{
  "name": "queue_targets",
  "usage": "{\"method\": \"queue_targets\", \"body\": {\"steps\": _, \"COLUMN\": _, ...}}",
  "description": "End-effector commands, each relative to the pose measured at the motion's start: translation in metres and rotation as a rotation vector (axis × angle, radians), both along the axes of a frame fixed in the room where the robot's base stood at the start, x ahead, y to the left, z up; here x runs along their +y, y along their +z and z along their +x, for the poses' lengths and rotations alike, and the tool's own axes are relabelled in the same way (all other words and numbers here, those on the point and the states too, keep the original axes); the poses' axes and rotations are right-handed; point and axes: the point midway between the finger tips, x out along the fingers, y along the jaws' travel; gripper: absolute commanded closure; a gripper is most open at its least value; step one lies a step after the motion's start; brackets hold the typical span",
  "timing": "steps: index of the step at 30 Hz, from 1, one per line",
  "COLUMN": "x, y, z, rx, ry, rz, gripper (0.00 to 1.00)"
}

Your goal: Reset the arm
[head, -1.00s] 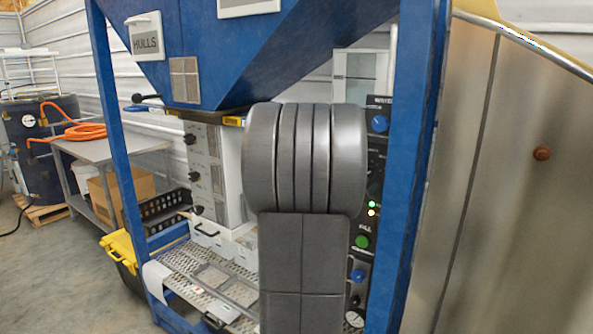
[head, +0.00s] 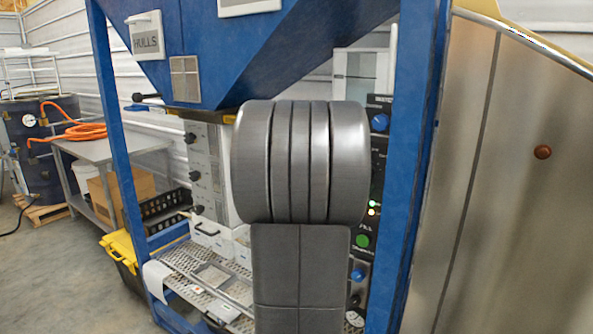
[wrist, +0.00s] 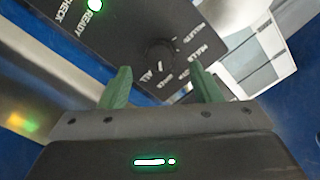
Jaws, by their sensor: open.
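My gripper (wrist: 160,92) shows in the wrist view with its two green fingers apart and nothing between them. Beyond the fingers is a black control panel (wrist: 130,40) with a dark round knob (wrist: 159,53) and a lit green READY light (wrist: 95,6). The fingertips appear apart from the knob, though the gap is hard to judge. In the head view my arm stands in front of the hopper and hides the gripper and part of the control panel (head: 380,150).
The blue hopper frame (head: 424,150) rises close to my arm on the right, beside a large steel vessel (head: 500,190). A perforated shelf (head: 195,268) lies low to the left. A grey table (head: 95,150) with an orange hose (head: 85,131) stands at the far left.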

Motion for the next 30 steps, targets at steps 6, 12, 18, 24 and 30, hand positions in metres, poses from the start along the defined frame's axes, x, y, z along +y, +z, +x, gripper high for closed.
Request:
{"method": "queue_targets", "body": {"steps": 6, "x": 0.024, "y": 0.0, "z": -0.035, "rx": -0.002, "ry": 0.002, "rz": 0.001, "gripper": 0.43}}
{"method": "queue_targets", "body": {"steps": 12, "x": 0.045, "y": 0.0, "z": -0.066, "rx": -0.002, "ry": 0.002, "rz": 0.001, "gripper": 0.43}}
{"method": "queue_targets", "body": {"steps": 18, "x": 0.039, "y": -0.001, "z": -0.06, "rx": 0.003, "ry": -0.005, "rz": -0.001, "gripper": 0.43}}
{"method": "queue_targets", "body": {"steps": 24, "x": 0.018, "y": 0.0, "z": -0.029, "rx": 0.002, "ry": -0.005, "rz": 0.0, "gripper": 0.43}}
{"method": "queue_targets", "body": {"steps": 30, "x": -0.003, "y": 0.0, "z": 0.003, "rx": 0.003, "ry": -0.003, "rz": 0.001, "gripper": 0.43}}
